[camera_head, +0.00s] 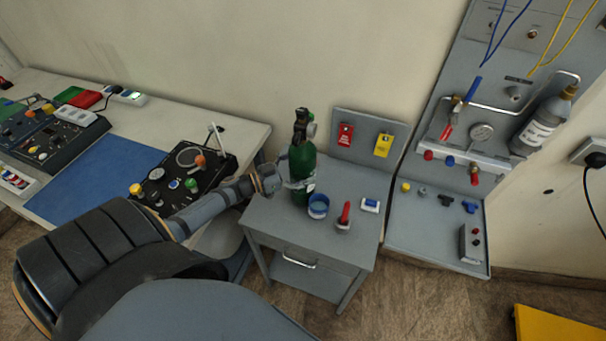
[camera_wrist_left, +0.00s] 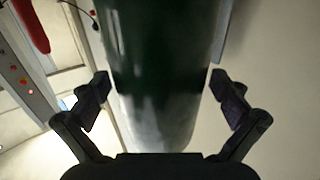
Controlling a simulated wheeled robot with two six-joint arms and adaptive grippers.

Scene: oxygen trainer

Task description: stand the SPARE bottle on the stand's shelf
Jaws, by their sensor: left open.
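A green bottle (camera_head: 301,168) with a black valve on top stands upright at the back left of the grey stand's top (camera_head: 325,240). I cannot read a name on it. My left gripper (camera_head: 288,184) reaches in from the left at the bottle's lower half. In the left wrist view the open fingers (camera_wrist_left: 160,88) are on either side of the bottle (camera_wrist_left: 160,50), with a small gap at each side. The bottle's base is partly hidden by a blue cup. The stand's lower shelf (camera_head: 297,277) shows below the drawer. My right gripper is not in view.
On the stand's top are the blue cup (camera_head: 318,207), a red-handled item (camera_head: 345,214) and a blue-and-white block (camera_head: 370,205). Red and yellow tags (camera_head: 382,145) hang on its back panel. A wall panel holds a grey bottle (camera_head: 543,124). A workbench (camera_head: 128,125) is at left.

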